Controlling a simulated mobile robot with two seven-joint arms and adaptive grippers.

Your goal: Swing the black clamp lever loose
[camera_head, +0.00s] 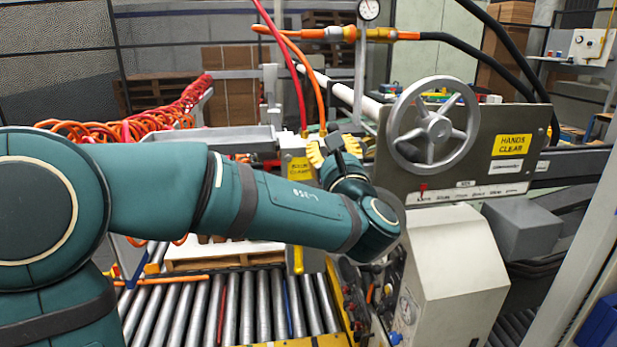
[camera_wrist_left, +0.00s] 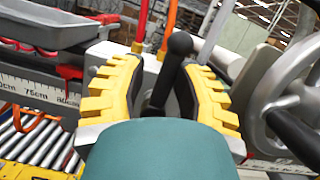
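The black clamp lever (camera_wrist_left: 179,44) has a round knob and stands up, slightly tilted, between my left gripper's two yellow fingers in the left wrist view. My left gripper (camera_wrist_left: 160,88) is open around the lever, with the fingers apart on either side of it. The lever's lower end is hidden behind my wrist. In the head view my left gripper (camera_head: 334,149) is at the end of my teal arm, just left of the grey handwheel panel. The lever is small and hard to make out there. My right gripper is not in view.
A grey handwheel (camera_head: 433,125) on a panel (camera_head: 508,120) stands close to the right of the gripper. Red and orange hoses (camera_head: 300,75) hang just behind it. A roller conveyor (camera_head: 230,310) lies below. A grey tray (camera_wrist_left: 45,25) is at upper left in the wrist view.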

